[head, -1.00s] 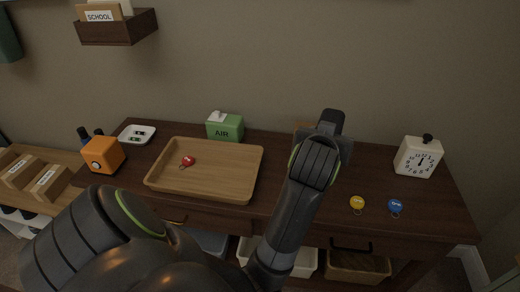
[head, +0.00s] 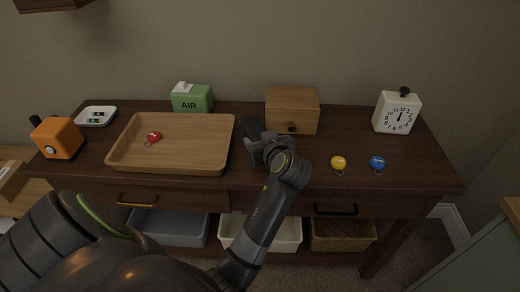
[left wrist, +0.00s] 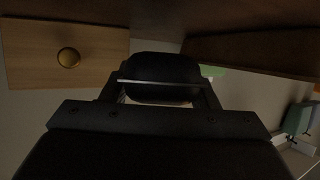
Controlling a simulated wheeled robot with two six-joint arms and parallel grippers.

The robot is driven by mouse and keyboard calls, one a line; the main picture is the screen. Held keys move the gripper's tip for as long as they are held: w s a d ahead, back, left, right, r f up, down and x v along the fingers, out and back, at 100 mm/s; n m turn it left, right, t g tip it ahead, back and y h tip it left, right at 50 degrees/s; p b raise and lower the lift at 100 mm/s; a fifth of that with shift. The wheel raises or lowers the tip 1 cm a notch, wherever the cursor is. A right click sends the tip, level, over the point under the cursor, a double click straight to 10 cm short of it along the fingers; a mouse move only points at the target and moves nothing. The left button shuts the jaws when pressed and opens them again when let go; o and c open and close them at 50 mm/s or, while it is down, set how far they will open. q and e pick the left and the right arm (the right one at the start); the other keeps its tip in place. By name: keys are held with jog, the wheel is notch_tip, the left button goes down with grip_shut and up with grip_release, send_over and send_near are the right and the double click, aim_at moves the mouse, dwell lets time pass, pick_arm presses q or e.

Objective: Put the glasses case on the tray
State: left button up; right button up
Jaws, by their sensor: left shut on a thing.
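The glasses case (head: 251,126) is a dark, rounded piece at the end of my left arm in the head view. My left gripper (head: 262,144) is shut on it, between the tray and the wooden box. The case (left wrist: 163,78) also shows in the left wrist view, between the fingers (left wrist: 160,92). The gripper hides part of the case, and I cannot tell whether the case touches the tabletop. The wooden tray (head: 168,168) lies to the left, with a red key fob (head: 154,136) in it. My right gripper is not in view.
A wooden box (head: 292,108) with a knob stands behind right of the gripper. A green AIR box (head: 192,98), white dish (head: 96,116) and orange cube (head: 58,138) stand left. Yellow (head: 339,162) and blue (head: 377,162) fobs and a white clock (head: 397,112) are right. Most of the tray is free.

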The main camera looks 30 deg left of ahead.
pick_arm(q)
jog(key=shift+f, duration=1.65)
jog(key=o, duration=1)
jog(key=shift+f, duration=0.1)
